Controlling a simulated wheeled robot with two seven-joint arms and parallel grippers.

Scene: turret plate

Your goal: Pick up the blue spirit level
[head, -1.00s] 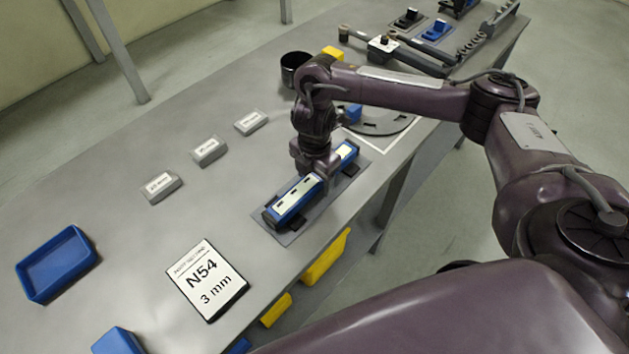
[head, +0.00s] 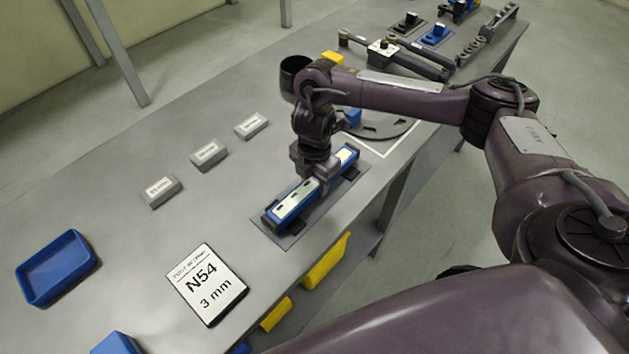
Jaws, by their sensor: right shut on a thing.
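The blue spirit level (head: 293,204) is a long blue bar with a pale top face, in the middle of the head view. It lies over a grey mat with dark holders near the table's front edge. My right gripper (head: 321,177) comes down from above and is shut on the level near its middle. The fingertips are partly hidden by the wrist and the level. I cannot tell whether the level is clear of its holders. My left gripper is not in view.
A sign reading N54 3 mm (head: 207,284) and a blue tray (head: 92,263) lie to the left. Several small labelled blocks (head: 209,153) stand behind. A dark cup (head: 294,66) and a round plate (head: 392,130) are near my right arm. Yellow bins (head: 326,262) hang below the front edge.

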